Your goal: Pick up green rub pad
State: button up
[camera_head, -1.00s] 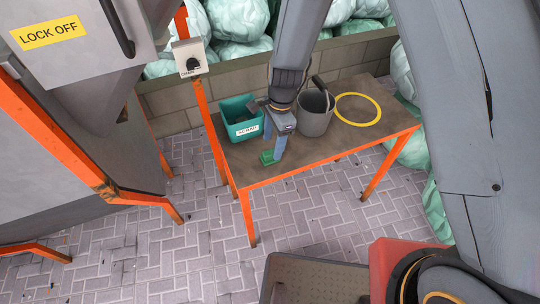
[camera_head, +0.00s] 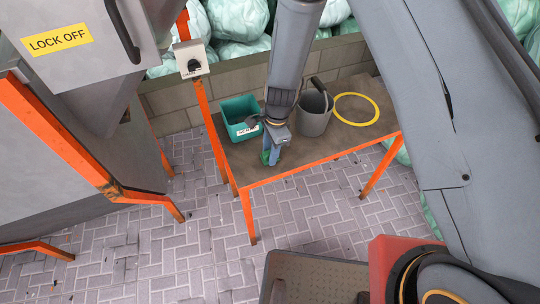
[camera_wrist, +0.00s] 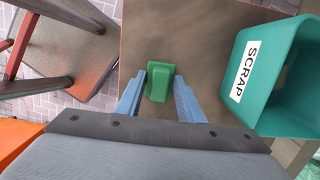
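The green rub pad (camera_wrist: 159,83) lies between the two blue fingertips of my gripper (camera_wrist: 161,88) in the wrist view, with one finger close on each side. I cannot tell whether the fingers press on it or leave a thin gap. In the head view my gripper (camera_head: 271,156) points down at the near left part of the table top, and its fingers partly hide the green pad (camera_head: 265,158). Whether the pad rests on the table is not clear.
A teal SCRAP bin (camera_head: 239,108) stands just behind and left of my gripper; it is on the right in the wrist view (camera_wrist: 246,105). A grey bucket (camera_head: 312,122) and a yellow ring (camera_head: 378,110) are to the right. The table's orange front edge (camera_head: 320,160) is near.

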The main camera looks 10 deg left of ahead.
jog(key=shift+r, duration=0.15)
notch_tip(320, 180, up, 10)
jog(key=shift+f+b, duration=0.1)
jog(key=shift+b, duration=1)
